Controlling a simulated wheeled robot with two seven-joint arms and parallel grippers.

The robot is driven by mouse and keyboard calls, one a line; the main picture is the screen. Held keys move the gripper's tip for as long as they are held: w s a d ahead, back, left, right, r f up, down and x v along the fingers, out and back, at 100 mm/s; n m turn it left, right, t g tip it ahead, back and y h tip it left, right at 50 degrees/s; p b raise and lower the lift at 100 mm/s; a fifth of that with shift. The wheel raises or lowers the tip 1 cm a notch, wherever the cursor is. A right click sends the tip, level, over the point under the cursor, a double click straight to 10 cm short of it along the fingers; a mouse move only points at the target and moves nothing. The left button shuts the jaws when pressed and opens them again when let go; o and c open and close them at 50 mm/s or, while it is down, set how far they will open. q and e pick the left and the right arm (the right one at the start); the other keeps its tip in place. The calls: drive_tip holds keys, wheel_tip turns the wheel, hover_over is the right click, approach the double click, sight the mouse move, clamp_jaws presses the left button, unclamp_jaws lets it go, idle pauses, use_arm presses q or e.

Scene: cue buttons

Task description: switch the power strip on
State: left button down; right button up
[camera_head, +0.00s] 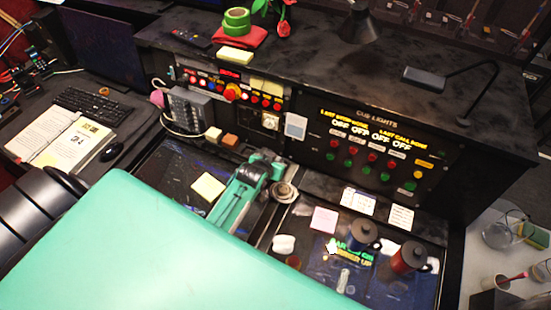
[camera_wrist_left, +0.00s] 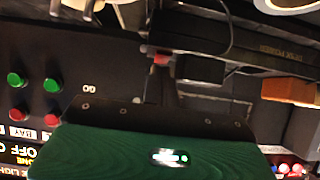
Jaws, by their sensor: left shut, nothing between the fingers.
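A black power strip lettered "DESK POWER" (camera_wrist_left: 262,50) runs across the upper right of the left wrist view. A small red piece (camera_wrist_left: 161,58), which looks like its switch, shows at its left part, right at my fingertips. I cannot tell whether they touch or which way the switch is set. My left gripper (camera_wrist_left: 163,75) is shut and empty, pointing at the strip. In the head view my teal left gripper (camera_head: 268,160) reaches down by the foot of the cue panel, hiding most of the strip. My right gripper is not in view.
An orange-brown block (camera_head: 230,140) and a pale block stand left of my gripper. A round metal dish (camera_head: 284,191) is close on its right. The cue-lights panel (camera_head: 375,150) rises behind. A blue mug (camera_head: 363,237) and a red mug (camera_head: 408,258) stand at right.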

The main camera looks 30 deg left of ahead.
use_arm(q)
drive_tip(key=shift+w+f, duration=0.1)
drive_tip(key=shift+w, duration=0.05)
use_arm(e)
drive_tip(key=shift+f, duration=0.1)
use_arm(q)
drive_tip(key=shift+w+f, duration=0.15)
drive_tip(key=shift+s+r, duration=0.25)
drive_tip(key=shift+s, duration=0.1)
drive_tip(key=shift+w, duration=0.65)
drive_tip(key=shift+w+r, duration=0.15)
drive_tip(key=shift+r, duration=0.1)
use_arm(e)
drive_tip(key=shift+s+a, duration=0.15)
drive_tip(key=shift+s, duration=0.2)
use_arm(q)
drive_tip(key=shift+w, duration=0.1)
